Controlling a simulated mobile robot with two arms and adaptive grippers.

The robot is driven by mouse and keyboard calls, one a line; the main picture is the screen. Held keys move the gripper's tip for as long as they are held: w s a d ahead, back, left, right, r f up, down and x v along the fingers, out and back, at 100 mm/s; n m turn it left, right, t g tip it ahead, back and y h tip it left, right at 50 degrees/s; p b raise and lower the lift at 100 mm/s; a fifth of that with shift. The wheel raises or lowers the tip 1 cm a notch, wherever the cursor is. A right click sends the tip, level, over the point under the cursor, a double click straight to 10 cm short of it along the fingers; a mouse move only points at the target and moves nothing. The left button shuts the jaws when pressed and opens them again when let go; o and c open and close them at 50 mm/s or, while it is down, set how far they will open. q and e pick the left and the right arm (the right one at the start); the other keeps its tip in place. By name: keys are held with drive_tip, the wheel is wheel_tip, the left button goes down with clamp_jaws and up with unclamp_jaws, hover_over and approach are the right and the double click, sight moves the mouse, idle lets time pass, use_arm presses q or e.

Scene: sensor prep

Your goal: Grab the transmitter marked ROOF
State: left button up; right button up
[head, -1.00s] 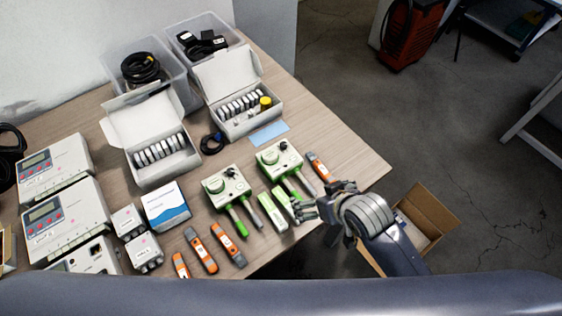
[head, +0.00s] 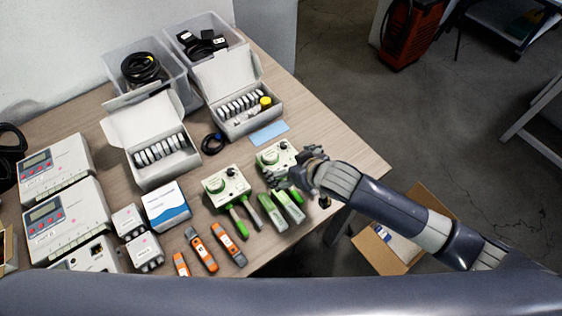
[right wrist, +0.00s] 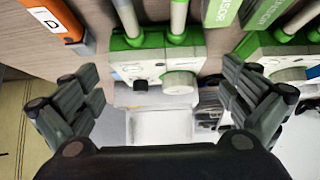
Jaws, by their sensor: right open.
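No marking reading ROOF is legible, so I cannot tell which device is the ROOF transmitter. My right gripper (head: 283,178) is open and empty, over the right green-and-white knobbed device (head: 276,156). In the right wrist view that device (right wrist: 155,68) shows beyond and between the spread fingers (right wrist: 165,100), with no visible contact. A like device (head: 226,185) stands to its left. Two green blocks (head: 288,207) lie beside them; one reads SENSOR in the right wrist view (right wrist: 265,12). Two small grey labelled boxes (head: 128,221) (head: 145,251) stand farther left. My left gripper is out of view.
An orange tool marked D (right wrist: 50,22) lies close to the right fingers. Several orange tools (head: 202,251) lie at the table's front. White part boxes (head: 165,172) and clear bins (head: 120,98) stand behind. An open cardboard box (head: 385,250) is on the floor at right.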

sight(282, 160)
drive_tip(key=shift+w+r+p+x, duration=0.15)
drive_tip(key=shift+x, duration=1.2)
drive_tip(key=shift+w+r+p+x, duration=0.1)
drive_tip(key=shift+w+p+x, duration=0.05)
drive_tip(key=shift+x, duration=1.2)
drive_tip(key=shift+a, duration=0.1)
drive_tip(key=shift+r, duration=0.1)
drive_tip(key=c, duration=1.2)
